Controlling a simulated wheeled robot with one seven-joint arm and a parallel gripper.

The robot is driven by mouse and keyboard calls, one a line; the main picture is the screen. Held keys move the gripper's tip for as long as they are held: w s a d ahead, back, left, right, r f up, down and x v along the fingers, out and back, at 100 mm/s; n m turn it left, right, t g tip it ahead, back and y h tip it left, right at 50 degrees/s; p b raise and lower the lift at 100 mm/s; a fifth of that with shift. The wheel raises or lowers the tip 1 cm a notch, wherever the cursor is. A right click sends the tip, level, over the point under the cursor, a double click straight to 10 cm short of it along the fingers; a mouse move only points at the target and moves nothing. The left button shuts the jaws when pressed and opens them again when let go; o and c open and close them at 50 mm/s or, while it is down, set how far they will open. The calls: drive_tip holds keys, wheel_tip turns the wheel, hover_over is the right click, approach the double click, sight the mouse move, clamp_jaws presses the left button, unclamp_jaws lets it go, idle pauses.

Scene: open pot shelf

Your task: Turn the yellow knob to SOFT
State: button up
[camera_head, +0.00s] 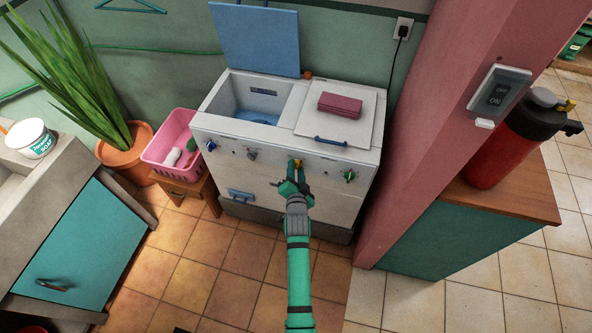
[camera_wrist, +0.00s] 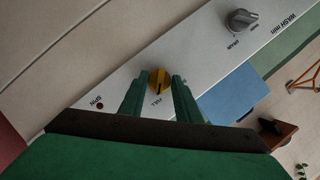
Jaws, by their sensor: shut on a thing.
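The yellow knob (camera_head: 297,163) is on the front panel of the white twin-tub washing machine (camera_head: 230,170), right of the panel's middle. In the wrist view the yellow knob (camera_wrist: 159,80) sits between the fingers of my gripper (camera_wrist: 160,92), which is shut on it. The knob has a dark pointer line, and the word FULL is printed close by it. I cannot make out a SOFT label. In the head view my gripper (camera_head: 294,178) reaches up to the panel from below and partly covers the knob.
A grey knob (camera_wrist: 241,20), labelled WASH min, is on the same panel. A green knob (camera_head: 349,176) is to the right and a blue knob (camera_head: 211,145) to the left. A pink basket (camera_head: 165,152) stands left of the machine, a pink pillar (camera_head: 425,130) right. Tiled floor in front is clear.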

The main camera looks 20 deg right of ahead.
drive_tip(key=shift+w+a+f+n+g+h, duration=0.15)
drive_tip(key=shift+n+g+h, duration=0.8)
drive_tip(key=shift+n, duration=1.1)
drive_tip(key=shift+a+n+g+h, duration=0.15)
drive_tip(key=shift+n+g+h, duration=0.35)
drive_tip(key=shift+n+h, duration=1.2)
drive_tip(key=shift+w+a+f+n+g+h, duration=0.15)
drive_tip(key=shift+n+g+h, duration=0.6)
drive_tip(key=shift+n, duration=1.7)
drive_tip(key=shift+s, duration=0.1)
drive_tip(key=o, duration=0.9)
drive_tip(key=shift+o, duration=0.6)
drive_tip(key=shift+r, duration=0.2)
drive_tip(key=v, duration=1)
drive_tip(key=shift+a, duration=0.3)
